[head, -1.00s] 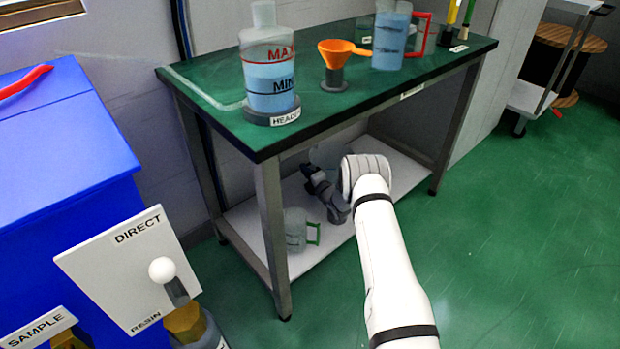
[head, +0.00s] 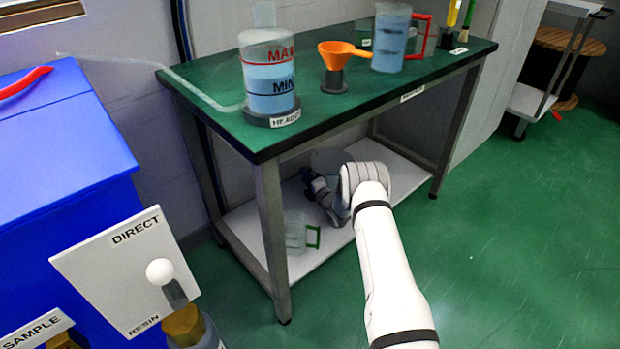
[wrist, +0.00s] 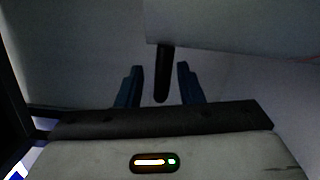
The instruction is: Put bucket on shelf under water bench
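The green-topped water bench (head: 350,112) stands on metal legs, with a white lower shelf (head: 258,240) under it. My gripper (head: 312,180) is under the bench top, above the shelf, partly hidden by my arm. A pale translucent container (head: 328,157), possibly the bucket, shows just behind my gripper; its lower part is hidden. In the wrist view the two fingers (wrist: 160,85) are apart. A dark rod-like part (wrist: 162,75), maybe a handle, stands between them with gaps on both sides. A pale surface (wrist: 235,35) fills the upper right; I cannot tell whether it is the bucket.
A clear jug with a green handle (head: 297,231) stands on the shelf, left of my gripper. The bench top holds a marked tank (head: 268,75), an orange funnel (head: 338,52) and a red-handled jug (head: 390,40). The front leg (head: 272,235) is close by. The right shelf end is clear.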

